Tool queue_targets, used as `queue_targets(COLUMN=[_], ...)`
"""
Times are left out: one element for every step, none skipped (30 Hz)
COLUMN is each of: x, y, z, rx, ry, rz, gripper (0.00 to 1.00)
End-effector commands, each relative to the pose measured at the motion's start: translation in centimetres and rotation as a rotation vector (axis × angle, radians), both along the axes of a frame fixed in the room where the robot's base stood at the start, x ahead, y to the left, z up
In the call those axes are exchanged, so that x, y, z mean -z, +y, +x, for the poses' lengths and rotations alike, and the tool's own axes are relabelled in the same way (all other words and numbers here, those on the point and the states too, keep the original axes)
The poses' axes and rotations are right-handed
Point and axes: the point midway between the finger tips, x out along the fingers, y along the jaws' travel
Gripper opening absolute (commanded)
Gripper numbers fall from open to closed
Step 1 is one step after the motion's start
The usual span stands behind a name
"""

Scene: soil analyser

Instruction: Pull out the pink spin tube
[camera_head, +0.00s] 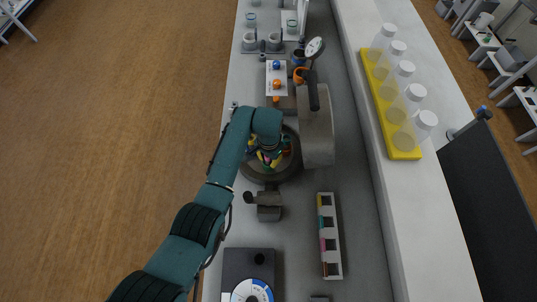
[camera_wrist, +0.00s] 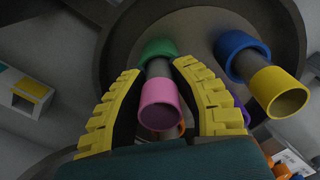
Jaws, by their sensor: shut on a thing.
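The pink spin tube (camera_wrist: 160,103) has a pink collar and a grey body, and it shows in the middle of the wrist view. My gripper (camera_wrist: 161,68) has its two yellow ridged fingers shut on this tube, one on each side. The bowl's wall (camera_wrist: 288,35) curves around the tubes in the wrist view. Whether the tube's lower end is still seated is hidden.
A blue-and-yellow tube (camera_wrist: 275,88) stands right of my gripper, with a green part (camera_wrist: 157,47) just behind the pink tube. The centrifuge's raised lid (camera_head: 316,135) is close on the right. A white rack with coloured slots (camera_head: 327,215) and a yellow bottle tray (camera_head: 403,154) are further right.

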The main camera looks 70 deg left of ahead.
Motion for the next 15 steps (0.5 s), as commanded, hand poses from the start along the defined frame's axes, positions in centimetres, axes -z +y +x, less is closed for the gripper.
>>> queue_targets(x=[0.01, 0.01, 0.01, 0.01, -0.01, -0.05, -0.09, -0.14, -0.23, -0.3, -0.37, -0.45, -0.51, -0.57, -0.64], y=[0.0, 0.0, 0.0, -0.01, -0.01, 0.0, -0.01, 0.0, 0.0, 0.0, 0.0, 0.0, 0.0, 0.0, 0.0], z=[0.0, 0.0, 0.0, -0.01, -0.01, 0.0, -0.01, 0.0, 0.0, 0.0, 0.0, 0.0, 0.0, 0.0, 0.0], rx=[0.0, 0.0, 0.0, 0.0, 0.0, 0.0, 0.0, 0.0, 0.0, 0.0, 0.0, 0.0, 0.0, 0.0, 0.0], ry=[0.0, 0.0, 0.0, 0.0, 0.0, 0.0, 0.0, 0.0, 0.0, 0.0, 0.0, 0.0, 0.0, 0.0, 0.0], rz=[0.0, 0.0, 0.0, 0.0, 0.0, 0.0, 0.0, 0.0, 0.0, 0.0, 0.0, 0.0, 0.0, 0.0, 0.0], gripper=[0.0, 0.0, 0.0, 0.0, 0.0, 0.0, 0.0, 0.0, 0.0, 0.0, 0.0, 0.0, 0.0, 0.0, 0.0])
